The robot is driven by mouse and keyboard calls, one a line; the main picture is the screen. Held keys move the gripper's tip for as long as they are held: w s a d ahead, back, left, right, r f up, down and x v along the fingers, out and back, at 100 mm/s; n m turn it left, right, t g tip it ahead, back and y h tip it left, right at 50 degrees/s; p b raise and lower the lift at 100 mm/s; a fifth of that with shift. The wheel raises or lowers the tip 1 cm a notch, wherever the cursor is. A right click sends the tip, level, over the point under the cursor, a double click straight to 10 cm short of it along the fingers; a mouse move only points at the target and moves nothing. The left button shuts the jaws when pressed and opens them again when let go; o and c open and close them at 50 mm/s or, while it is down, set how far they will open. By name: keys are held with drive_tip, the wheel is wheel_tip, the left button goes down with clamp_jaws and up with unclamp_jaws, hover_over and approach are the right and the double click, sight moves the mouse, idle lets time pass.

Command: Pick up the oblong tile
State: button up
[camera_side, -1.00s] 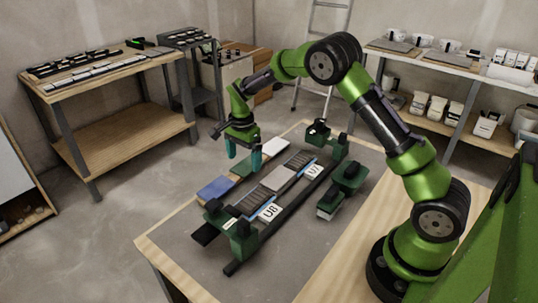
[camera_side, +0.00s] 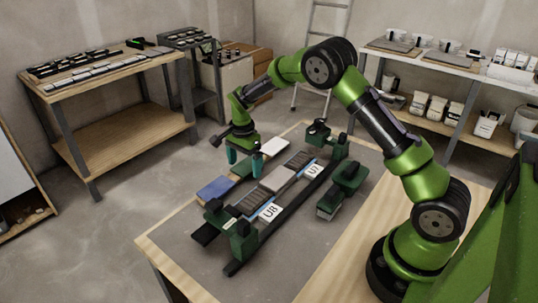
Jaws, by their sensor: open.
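My gripper (camera_side: 244,165) is open, with its two teal fingers pointing down over the row left of the rail fixture. In that row, a blue tile (camera_side: 215,188) lies at the near end and a white tile (camera_side: 275,147) at the far end. The part between them is partly hidden by the fingers. A grey tile (camera_side: 279,179) lies in the middle of the fixture, between dark ribbed pieces. I cannot tell which tile is the oblong one. Nothing shows held between the fingers, and contact with the row cannot be made out.
The fixture has a dark rail (camera_side: 290,212), green end blocks (camera_side: 243,241) and labels U8 (camera_side: 270,212) and U7 (camera_side: 313,171). A green tool (camera_side: 344,187) lies to its right. The grey mat (camera_side: 290,262) is bare in front. Shelves stand behind.

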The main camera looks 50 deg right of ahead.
drive_tip(key=c, duration=0.9)
drive_tip(key=shift+r, duration=0.15)
